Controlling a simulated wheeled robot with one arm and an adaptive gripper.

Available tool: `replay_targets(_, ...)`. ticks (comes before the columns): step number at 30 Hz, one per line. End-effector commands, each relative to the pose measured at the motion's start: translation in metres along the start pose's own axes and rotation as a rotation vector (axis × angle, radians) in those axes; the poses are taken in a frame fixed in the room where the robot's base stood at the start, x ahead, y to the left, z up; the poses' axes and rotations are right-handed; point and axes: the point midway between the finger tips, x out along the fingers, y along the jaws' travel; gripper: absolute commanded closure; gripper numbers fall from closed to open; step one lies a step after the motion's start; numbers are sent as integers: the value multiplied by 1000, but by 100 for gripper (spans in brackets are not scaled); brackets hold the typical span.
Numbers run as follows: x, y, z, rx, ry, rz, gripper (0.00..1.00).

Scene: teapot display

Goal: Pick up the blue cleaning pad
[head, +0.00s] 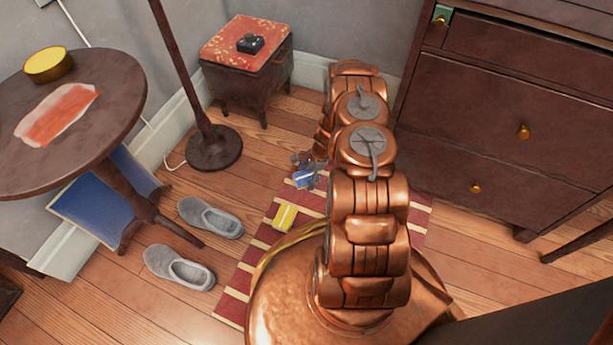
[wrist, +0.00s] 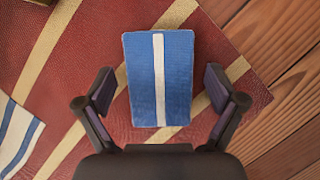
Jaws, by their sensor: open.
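The blue cleaning pad (wrist: 145,85) with a white centre stripe lies on the red and cream striped rug (wrist: 95,65) in the wrist view. My gripper (wrist: 158,88) is open, with one finger on each side of the pad's lower part and a gap on both sides. In the head view the pad (head: 304,179) shows small, just under my gripper (head: 305,165), partly hidden by my arm. A yellow pad with a white stripe (head: 285,217) lies on the rug in front of it.
A white cloth-like item with blue stripes (wrist: 15,135) lies at the left edge of the wrist view. Grey slippers (head: 210,217), a lamp base (head: 214,150) and a round table (head: 70,120) stand left. A dark dresser (head: 500,120) stands right.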

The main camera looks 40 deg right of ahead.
Motion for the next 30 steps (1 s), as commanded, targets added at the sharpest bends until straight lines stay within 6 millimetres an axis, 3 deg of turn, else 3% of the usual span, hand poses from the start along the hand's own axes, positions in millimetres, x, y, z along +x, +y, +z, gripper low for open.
replay_targets(7,0,0,0,0,0,1,6)
replay_targets(26,1,1,0,0,-1,1,72)
replay_targets(30,1,1,0,0,-1,1,74)
